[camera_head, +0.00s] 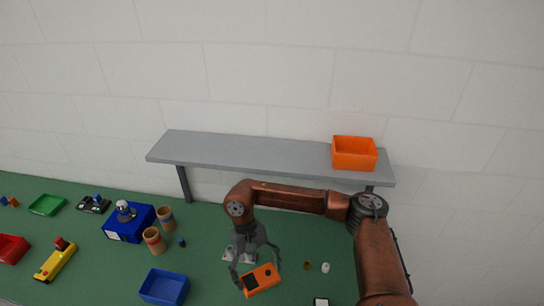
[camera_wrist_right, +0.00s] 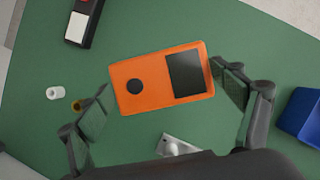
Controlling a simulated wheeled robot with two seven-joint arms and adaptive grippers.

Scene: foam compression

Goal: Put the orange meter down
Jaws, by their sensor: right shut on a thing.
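The orange meter (camera_head: 262,280) is a flat box with a dark screen and a round black dial. It is in the head view at the lower middle, and the right wrist view shows its face (camera_wrist_right: 142,100). My right gripper (camera_head: 257,271) is shut on the meter, with one finger at each end of it. The meter is over the green table (camera_head: 210,262); I cannot tell whether it touches the surface. My left gripper is not in view.
A metal plate with a knob (camera_wrist_right: 175,147) lies close to the meter. A blue tray (camera_head: 163,287) stands to the left, and a small white cylinder (camera_head: 325,267) to the right. A grey shelf (camera_head: 250,153) with an orange bin (camera_head: 354,154) is behind.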

